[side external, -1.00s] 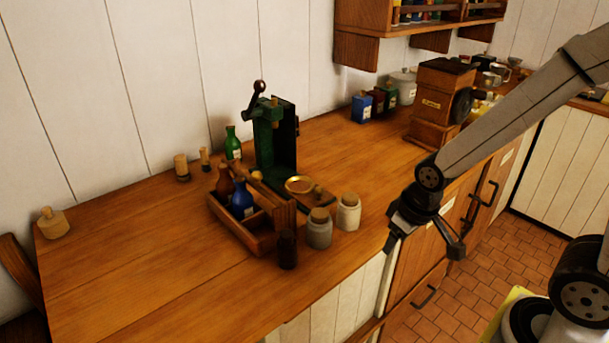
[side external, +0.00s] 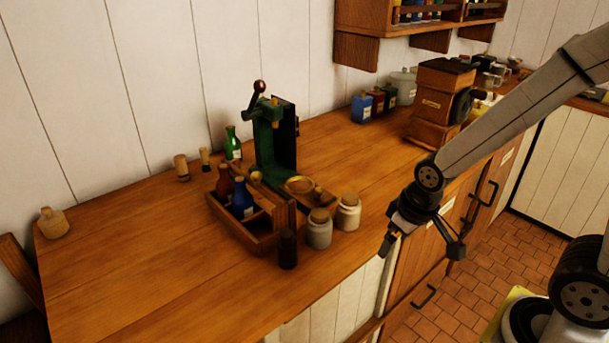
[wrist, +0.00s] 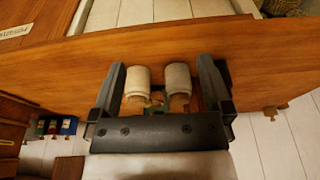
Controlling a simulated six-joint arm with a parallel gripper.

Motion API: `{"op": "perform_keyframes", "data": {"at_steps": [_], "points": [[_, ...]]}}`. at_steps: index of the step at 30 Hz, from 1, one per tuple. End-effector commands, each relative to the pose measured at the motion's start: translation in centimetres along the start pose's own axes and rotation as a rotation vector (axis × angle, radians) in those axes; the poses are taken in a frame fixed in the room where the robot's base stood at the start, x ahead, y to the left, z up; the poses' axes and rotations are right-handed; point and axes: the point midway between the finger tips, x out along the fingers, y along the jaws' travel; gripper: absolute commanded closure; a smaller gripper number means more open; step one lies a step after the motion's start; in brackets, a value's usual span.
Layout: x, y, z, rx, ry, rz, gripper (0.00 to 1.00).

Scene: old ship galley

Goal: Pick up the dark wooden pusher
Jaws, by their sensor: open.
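A dark brown upright cylinder (side external: 288,249), which looks like the dark wooden pusher, stands near the front edge of the wooden counter. It is in front of a wooden bottle carrier (side external: 236,236) and left of two pale jars. I cannot make it out in the wrist view. My gripper (side external: 421,248) is open and empty, well to the right of the cylinder near the counter's front edge. In the wrist view, two pale jars (wrist: 138,80) (wrist: 178,78) show between the open fingers of my gripper (wrist: 162,66), but the side view shows them apart from it.
Cork-topped jars (side external: 319,229) (side external: 348,212) stand between cylinder and gripper. A green press (side external: 275,135) and a green bottle (side external: 233,143) stand behind the carrier. A wooden grinder (side external: 438,100) and canisters (side external: 362,107) are at the back right.

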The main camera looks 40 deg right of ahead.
Motion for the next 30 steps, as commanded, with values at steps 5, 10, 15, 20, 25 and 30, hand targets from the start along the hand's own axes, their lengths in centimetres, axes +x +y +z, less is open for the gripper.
{"op": "perform_keyframes", "data": {"at_steps": [5,10,15,20,25,30], "points": [[0.1,-0.3,-0.9,-0.065,-0.008,-0.003,0.00],[0.3,-1.1,-3.1,-0.234,-0.029,-0.011,0.00],[0.7,-2.5,-6.3,-0.492,-0.060,-0.028,0.00],[1.2,-4.1,-9.3,-0.758,-0.089,-0.052,0.00],[1.9,-6.1,-12.2,-1.039,-0.115,-0.084,0.00],[2.6,-8.2,-14.8,-1.320,-0.138,-0.124,0.00]]}}
